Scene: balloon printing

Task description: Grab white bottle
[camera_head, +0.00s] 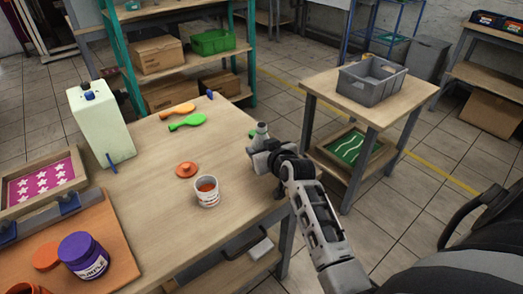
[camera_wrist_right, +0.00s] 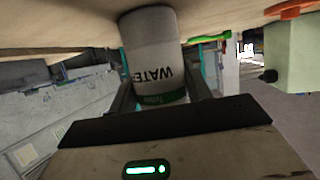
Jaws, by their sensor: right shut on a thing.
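The white bottle (camera_head: 262,129) stands near the right edge of the wooden work table (camera_head: 145,215). In the head view, only its grey-white upper part shows above my gripper. My right gripper (camera_head: 264,147) is shut around its body. In the right wrist view, the bottle (camera_wrist_right: 150,45) sits between the two fingers of my right gripper (camera_wrist_right: 160,92). Its label reads upside down as "WATE", with a green band at one end. I cannot tell whether its base touches the table. My left gripper is not in view.
A white cup (camera_head: 207,192) with orange contents and an orange lid (camera_head: 187,170) are left of the gripper. A purple jar (camera_head: 84,256) is front left. A grey bin (camera_head: 372,82) sits on the side table.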

